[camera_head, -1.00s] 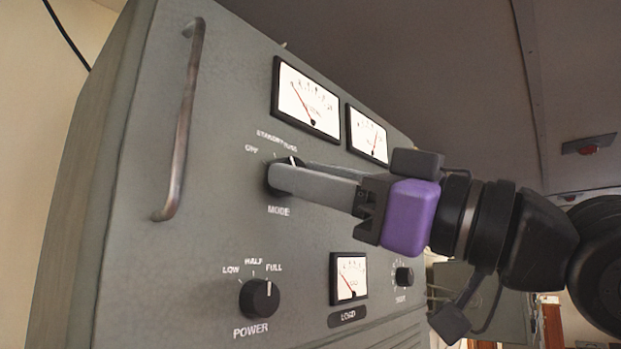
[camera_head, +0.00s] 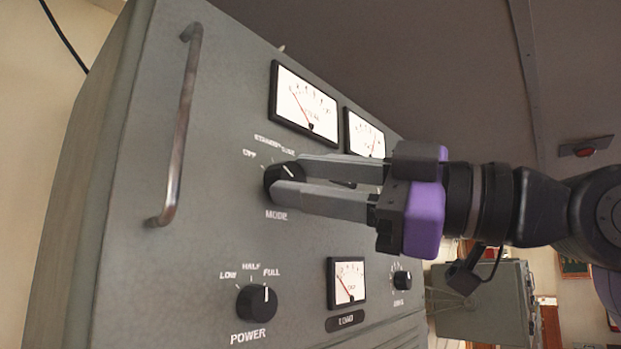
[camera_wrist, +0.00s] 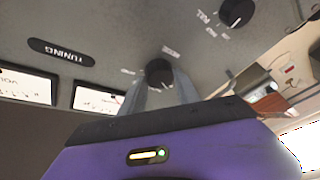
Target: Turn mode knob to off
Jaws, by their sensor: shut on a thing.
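The black mode knob (camera_head: 284,184) sits on the grey panel above the MODE label. Marks for OFF, STANDBY and a third position arc over it, with OFF at the upper left. Its white pointer line is at the upper right of the knob, away from OFF. My gripper (camera_head: 287,176) has its two grey fingers on either side of the knob, one above and one below, shut on it. In the wrist view the knob (camera_wrist: 159,73) shows between the fingertips, upside down, with its lower part partly hidden.
A metal handle (camera_head: 178,125) stands out from the panel at left. Two meters, one large (camera_head: 304,103), are just above my fingers. The power knob (camera_head: 257,301), a load meter (camera_head: 346,283) and a small knob (camera_head: 401,280) are below.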

